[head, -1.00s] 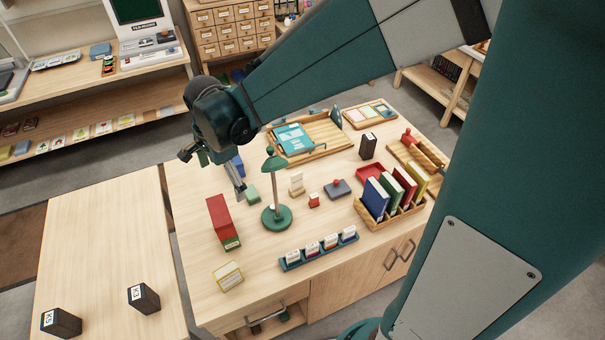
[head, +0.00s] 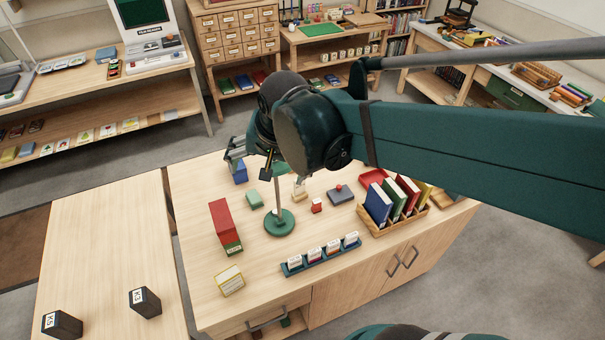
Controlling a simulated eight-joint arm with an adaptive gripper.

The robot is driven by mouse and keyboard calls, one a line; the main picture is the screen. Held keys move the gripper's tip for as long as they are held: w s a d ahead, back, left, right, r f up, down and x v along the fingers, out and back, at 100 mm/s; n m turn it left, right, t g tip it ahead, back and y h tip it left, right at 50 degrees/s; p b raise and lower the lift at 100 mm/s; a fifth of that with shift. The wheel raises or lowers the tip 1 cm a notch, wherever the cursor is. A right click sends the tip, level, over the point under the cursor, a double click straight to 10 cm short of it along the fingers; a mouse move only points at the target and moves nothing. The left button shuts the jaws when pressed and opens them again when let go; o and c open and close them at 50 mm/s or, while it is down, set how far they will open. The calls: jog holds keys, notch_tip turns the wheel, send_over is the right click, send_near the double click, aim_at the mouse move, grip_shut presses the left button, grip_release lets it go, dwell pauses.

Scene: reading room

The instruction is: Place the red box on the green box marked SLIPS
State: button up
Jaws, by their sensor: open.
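The red box (head: 224,218) sits upright on top of the green box (head: 233,248) at the left part of the table. Only a low strip of the green box shows below it, with a pale label too small to read. The two look in contact and nothing holds the red box. My gripper (head: 252,164) is open and empty, above the back left of the table, behind and apart from the red box. My arm hides part of the table's back.
A green lamp (head: 280,223) stands right of the red box. A yellow-edged box (head: 230,280) lies in front. A blue box (head: 240,172) and a small green block (head: 253,199) stand behind. A book rack (head: 396,226) and card holder (head: 320,256) are rightward.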

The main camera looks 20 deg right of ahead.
jog(key=s+d+r+n+t, duration=0.2)
jog(key=s+d+n, duration=0.4)
jog(key=s, duration=0.3)
jog(key=shift+d+r+n+t+h, duration=0.2)
jog(key=shift+n+t+h, duration=0.1)
jog(key=shift+n+t, duration=0.1)
